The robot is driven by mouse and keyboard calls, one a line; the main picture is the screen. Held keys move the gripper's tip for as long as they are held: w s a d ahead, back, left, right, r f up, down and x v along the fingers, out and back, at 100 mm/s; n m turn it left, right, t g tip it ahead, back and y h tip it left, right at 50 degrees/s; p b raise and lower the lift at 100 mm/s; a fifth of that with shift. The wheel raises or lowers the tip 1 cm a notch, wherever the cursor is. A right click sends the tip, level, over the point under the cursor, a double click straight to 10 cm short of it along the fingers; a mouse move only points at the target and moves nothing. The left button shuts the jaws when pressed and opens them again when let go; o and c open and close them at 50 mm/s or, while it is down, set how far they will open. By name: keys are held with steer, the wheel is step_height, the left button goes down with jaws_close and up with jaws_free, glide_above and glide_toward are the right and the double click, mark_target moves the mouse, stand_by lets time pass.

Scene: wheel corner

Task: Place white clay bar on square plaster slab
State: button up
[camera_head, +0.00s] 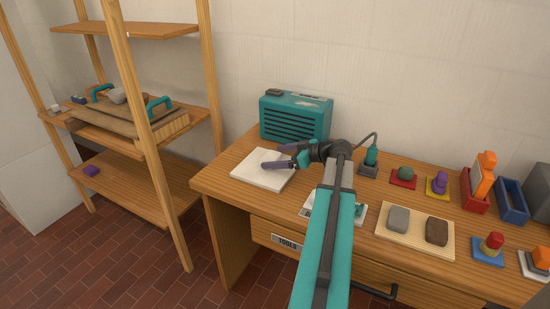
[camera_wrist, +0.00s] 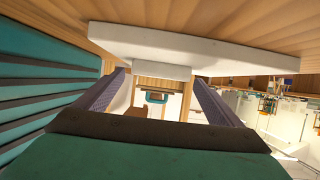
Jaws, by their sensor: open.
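The square plaster slab (camera_head: 255,177) is white and lies flat near the left end of the wooden workbench. It also shows across the top of the wrist view (camera_wrist: 240,56). The white clay bar (camera_wrist: 162,72) is a small pale block against the slab's upper face in the wrist view, seemingly resting on it. My gripper (camera_head: 280,157) is open over the slab, and its two purple-grey fingers reach either side of the bar in the wrist view (camera_wrist: 160,85). In the head view the bar is hard to tell from the slab.
A teal radio (camera_head: 296,117) stands right behind the slab. To the right are a pale board (camera_head: 416,246) with a grey bar (camera_head: 398,219) and a brown bar (camera_head: 437,231), and several coloured pads and bins. A wooden shelf (camera_head: 125,30) stands at the left.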

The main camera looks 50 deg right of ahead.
steer(key=v, duration=1.1)
steer(key=shift+b, duration=0.4)
